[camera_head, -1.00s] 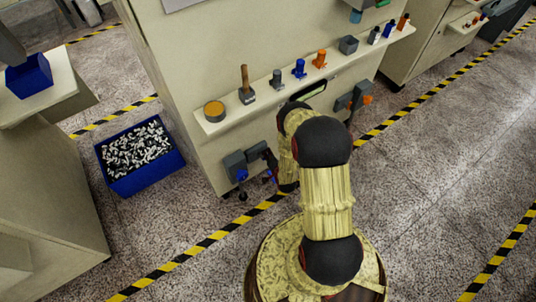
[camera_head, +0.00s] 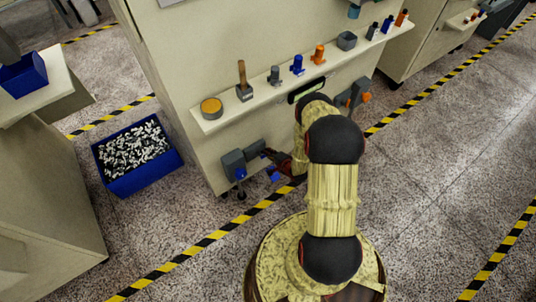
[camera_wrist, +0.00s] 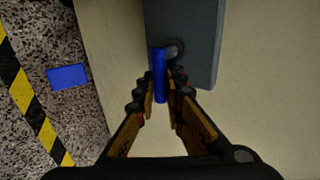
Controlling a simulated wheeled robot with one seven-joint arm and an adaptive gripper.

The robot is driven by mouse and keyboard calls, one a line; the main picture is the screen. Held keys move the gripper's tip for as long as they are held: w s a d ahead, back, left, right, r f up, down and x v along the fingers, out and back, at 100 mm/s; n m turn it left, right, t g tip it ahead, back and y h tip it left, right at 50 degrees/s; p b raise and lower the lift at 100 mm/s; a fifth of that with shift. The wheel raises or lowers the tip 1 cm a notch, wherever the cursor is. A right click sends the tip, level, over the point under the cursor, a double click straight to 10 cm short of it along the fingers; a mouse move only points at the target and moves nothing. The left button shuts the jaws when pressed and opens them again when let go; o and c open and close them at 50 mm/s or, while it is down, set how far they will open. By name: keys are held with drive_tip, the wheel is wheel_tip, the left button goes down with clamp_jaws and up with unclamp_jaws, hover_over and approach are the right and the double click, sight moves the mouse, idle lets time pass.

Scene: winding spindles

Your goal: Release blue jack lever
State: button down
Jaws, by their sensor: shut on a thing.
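The blue jack lever (camera_wrist: 159,66) is a short blue bar in front of a grey block (camera_wrist: 198,35) in the wrist view. My gripper (camera_wrist: 161,88) has its fingers closed on both sides of this bar. In the head view the grey block (camera_head: 233,161) is low on the cabinet's front at the left, with a blue part (camera_head: 240,173) under it. My gripper (camera_head: 268,156) is beside it there, partly hidden by my arm, so the grasp itself is not clear in that view.
A shelf (camera_head: 222,122) above carries several spindles and tools. A second grey mount with an orange part (camera_head: 365,97) is to the right. A blue bin of bobbins (camera_head: 138,185) stands on the floor at left.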

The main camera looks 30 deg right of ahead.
drive_tip(key=shift+s+f, duration=0.1)
drive_tip(key=c, duration=2.2)
unclamp_jaws()
drive_tip(key=v, duration=1.2)
